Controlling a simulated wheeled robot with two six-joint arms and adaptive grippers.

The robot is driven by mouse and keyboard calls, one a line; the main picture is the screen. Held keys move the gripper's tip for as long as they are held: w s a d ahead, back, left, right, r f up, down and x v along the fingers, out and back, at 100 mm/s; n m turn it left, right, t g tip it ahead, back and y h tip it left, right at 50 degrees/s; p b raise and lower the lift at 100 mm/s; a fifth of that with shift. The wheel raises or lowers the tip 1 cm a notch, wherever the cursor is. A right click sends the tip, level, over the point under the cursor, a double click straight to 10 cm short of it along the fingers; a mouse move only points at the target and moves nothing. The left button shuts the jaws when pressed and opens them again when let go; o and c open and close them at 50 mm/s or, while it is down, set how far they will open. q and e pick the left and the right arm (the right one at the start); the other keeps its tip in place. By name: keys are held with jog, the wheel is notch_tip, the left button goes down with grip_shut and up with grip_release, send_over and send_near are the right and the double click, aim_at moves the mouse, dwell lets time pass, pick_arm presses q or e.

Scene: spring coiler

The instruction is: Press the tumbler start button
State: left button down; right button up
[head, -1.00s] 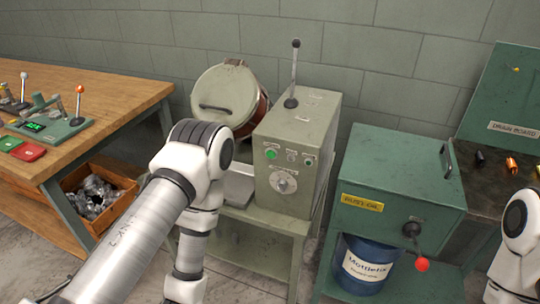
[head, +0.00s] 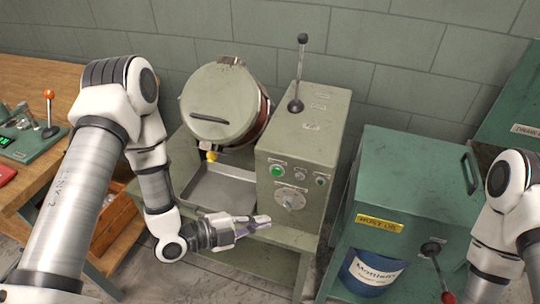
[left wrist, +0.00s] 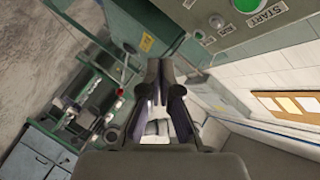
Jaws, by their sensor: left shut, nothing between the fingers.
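The tumbler is a pale green machine with a round lidded drum (head: 222,105) and a control box (head: 300,150). A green start button (head: 277,171) sits on the box's front, at its upper left. The button also shows at the top edge of the left wrist view (left wrist: 245,4), above a label reading START. My left gripper (head: 266,220) is shut and empty. In the head view it is below the button and the dial (head: 290,198), apart from the button. My right arm shows at the right edge, but its gripper is out of view.
A tall lever (head: 298,75) stands on top of the control box. A metal tray (head: 220,188) lies under the drum. A green cabinet (head: 410,185) with a red-knobbed lever (head: 440,275) stands to the right, and a wooden bench (head: 45,95) to the left.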

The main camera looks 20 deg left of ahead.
aim_at(276, 172)
pick_arm(q)
jog(key=w+r, duration=0.3)
jog(key=w, duration=0.7)
jog(key=shift+a+t, duration=0.35)
jog(key=shift+t, duration=0.05)
jog(key=shift+w, duration=0.1)
dwell(1.2)
jog(key=shift+w+b, duration=0.35)
